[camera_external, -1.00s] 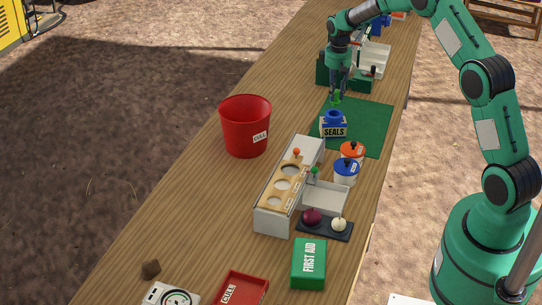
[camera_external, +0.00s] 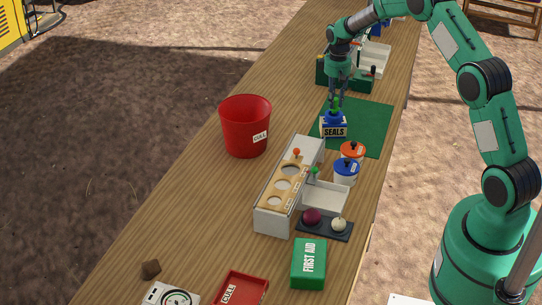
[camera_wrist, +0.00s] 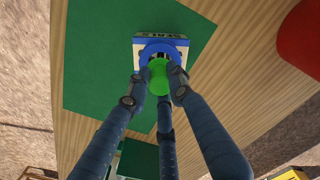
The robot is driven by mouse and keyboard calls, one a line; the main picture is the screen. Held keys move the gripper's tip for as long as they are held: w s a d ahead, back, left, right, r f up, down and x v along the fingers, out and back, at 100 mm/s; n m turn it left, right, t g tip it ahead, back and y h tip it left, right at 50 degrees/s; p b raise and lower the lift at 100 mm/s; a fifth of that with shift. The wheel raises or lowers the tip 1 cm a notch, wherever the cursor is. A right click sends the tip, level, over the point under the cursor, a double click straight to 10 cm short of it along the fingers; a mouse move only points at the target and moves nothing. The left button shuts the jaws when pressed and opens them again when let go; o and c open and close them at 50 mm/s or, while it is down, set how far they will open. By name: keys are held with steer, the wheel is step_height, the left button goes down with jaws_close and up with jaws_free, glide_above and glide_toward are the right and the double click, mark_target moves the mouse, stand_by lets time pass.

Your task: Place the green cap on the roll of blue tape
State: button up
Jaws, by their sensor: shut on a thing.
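The green cap (camera_wrist: 159,76) is between the fingers of my gripper (camera_wrist: 160,80), which is shut on it. The roll of blue tape (camera_wrist: 165,49) sits on the box labelled SEALS (camera_external: 333,131), and the tape also shows in the external view (camera_external: 333,116). The cap is at or just above the near part of the roll in the wrist view. In the external view my gripper (camera_external: 337,104) points down over the roll. Whether the cap touches the tape I cannot tell. The fingers hide part of the cap.
The SEALS box stands on a green mat (camera_external: 372,125). A red bucket (camera_external: 245,128) is to the left. Orange-lidded (camera_external: 352,152) and blue-lidded (camera_external: 346,171) pots and a grey tray with round holes (camera_external: 270,213) stand nearer. A dark green holder (camera_external: 352,84) stands behind the mat.

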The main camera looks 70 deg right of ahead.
mark_target(335, 99)
steer(key=shift+f, duration=0.1)
steer(key=o, duration=0.9)
steer(key=shift+o, duration=0.2)
step_height(335, 99, up, 12)
steer(key=p, duration=0.1)
stand_by(0.8)
